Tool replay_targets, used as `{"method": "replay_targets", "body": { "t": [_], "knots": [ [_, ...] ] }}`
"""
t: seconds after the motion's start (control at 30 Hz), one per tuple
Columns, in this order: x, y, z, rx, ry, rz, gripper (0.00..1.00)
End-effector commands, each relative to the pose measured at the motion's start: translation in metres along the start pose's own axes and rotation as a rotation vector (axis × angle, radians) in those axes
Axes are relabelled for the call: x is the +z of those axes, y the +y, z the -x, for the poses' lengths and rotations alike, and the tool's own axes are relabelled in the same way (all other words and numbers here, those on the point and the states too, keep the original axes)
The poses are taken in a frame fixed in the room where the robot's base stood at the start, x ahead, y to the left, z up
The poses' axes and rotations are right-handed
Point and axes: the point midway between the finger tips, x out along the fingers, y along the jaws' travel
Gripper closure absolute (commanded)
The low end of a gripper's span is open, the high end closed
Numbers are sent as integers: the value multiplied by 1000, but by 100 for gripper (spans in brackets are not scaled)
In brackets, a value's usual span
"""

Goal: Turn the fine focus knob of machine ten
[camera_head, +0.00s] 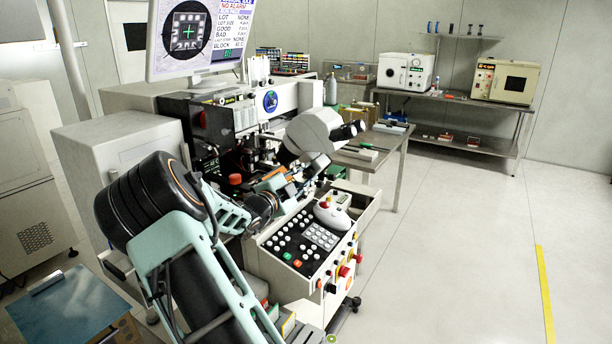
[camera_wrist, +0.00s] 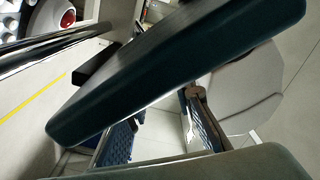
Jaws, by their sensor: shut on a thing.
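Machine ten appears to be the wire bonder in the head view, with a white microscope head (camera_head: 312,130) and dark eyepieces on its right. My mint and black arm reaches in from the lower left, and my gripper (camera_wrist: 160,132) is close beside and below the microscope head. In the wrist view its two dark teal fingers cross the picture, with blue ribbed pads at their ends. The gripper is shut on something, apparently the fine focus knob. The knob itself is hidden by the fingers, so its turn cannot be told. A pale rounded housing (camera_wrist: 240,90) lies beyond the fingers.
A button panel (camera_head: 305,242) with a white mouse (camera_head: 331,214) sits below my gripper. A monitor (camera_head: 200,38) stands above the machine. A side table (camera_head: 375,148) is behind, and a shelf with two ovens (camera_head: 405,70) is at the back. The floor at right is clear.

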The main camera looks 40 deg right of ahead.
Motion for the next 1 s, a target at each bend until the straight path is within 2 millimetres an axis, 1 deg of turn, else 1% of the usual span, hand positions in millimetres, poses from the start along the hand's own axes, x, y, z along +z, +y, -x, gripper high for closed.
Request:
{"method": "replay_targets", "body": {
  "t": [0.17,0.37,1.0],
  "knots": [
    [0,-1,0,0,1,33,100],
    [-1,-1,0,0,1,137,100],
    [-1,-3,0,1,1,725,100]
  ]
}}
